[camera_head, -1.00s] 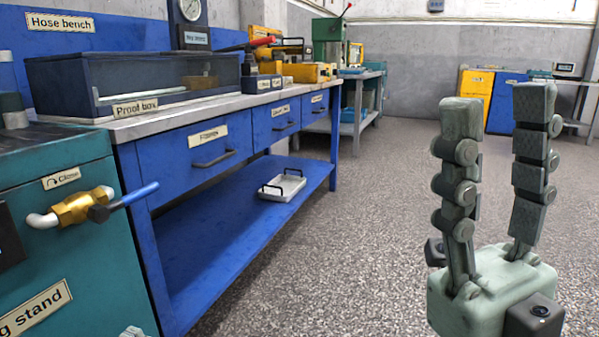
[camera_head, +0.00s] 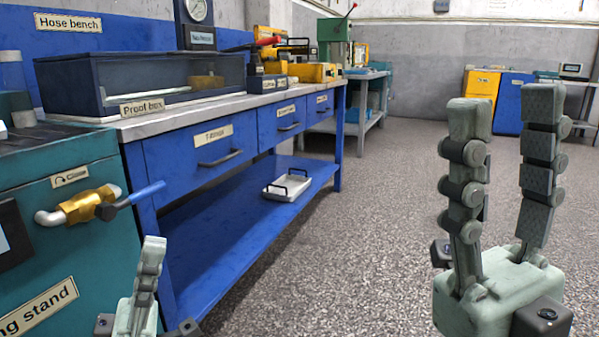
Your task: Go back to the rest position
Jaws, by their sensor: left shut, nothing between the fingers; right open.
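My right gripper (camera_head: 502,115) stands at the right of the head view with its fingers pointing up. Its two grey-green fingers are apart, with nothing between them. My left gripper (camera_head: 152,245) shows at the bottom left, pointing up, with its fingers together and nothing visible in them. It appears in front of the gap between the teal stand and the blue bench. The lower parts of both arms are out of the picture.
The teal stand (camera_head: 95,235) with a brass valve (camera_head: 82,206) and blue lever is at the left. The blue hose bench (camera_head: 175,165) carries a proof box (camera_head: 150,80); a white tray (camera_head: 287,188) lies on its lower shelf. Speckled floor at centre and right is clear.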

